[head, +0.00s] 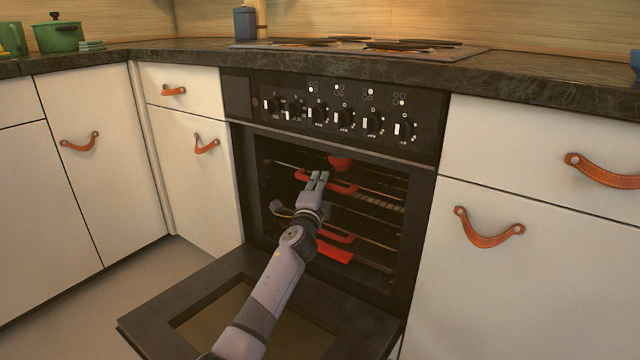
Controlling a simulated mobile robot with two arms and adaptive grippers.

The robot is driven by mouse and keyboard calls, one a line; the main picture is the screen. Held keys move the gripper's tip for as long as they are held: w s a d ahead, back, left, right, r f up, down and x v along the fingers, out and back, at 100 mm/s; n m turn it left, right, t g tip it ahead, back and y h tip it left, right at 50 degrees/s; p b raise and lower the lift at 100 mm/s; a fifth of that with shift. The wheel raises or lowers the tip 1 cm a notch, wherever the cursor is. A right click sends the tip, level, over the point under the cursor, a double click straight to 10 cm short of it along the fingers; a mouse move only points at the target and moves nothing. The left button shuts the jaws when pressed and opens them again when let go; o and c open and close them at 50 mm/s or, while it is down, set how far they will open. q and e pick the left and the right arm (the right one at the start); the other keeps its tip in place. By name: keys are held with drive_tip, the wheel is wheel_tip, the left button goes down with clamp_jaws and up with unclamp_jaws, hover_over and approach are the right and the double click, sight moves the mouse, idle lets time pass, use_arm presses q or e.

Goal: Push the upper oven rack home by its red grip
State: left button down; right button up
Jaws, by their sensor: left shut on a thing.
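The oven door (170,312) is folded down and the cavity is open. The upper rack (382,203) sits inside, with its red grip (345,188) across its front. My left gripper (318,177) reaches in over the door and is shut on the red grip, covering part of it. How far the upper rack stands out is hard to tell in the dim cavity. My right gripper is not in view.
A red round thing (340,162) is behind the upper grip. Below are a second red grip (338,237) and a red dish-like thing (334,252). White cabinets with leather pulls (489,236) flank the oven. Knobs (345,118) line the panel above.

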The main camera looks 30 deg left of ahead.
use_arm(q)
drive_tip(key=shift+f, duration=0.1)
drive_tip(key=c, duration=1.6)
unclamp_jaws()
drive_tip(key=shift+o, duration=0.2)
drive_tip(key=shift+s, duration=0.15)
drive_tip(key=v, duration=1.1)
drive_tip(key=shift+s+d, duration=0.2)
drive_tip(key=shift+s, duration=0.15)
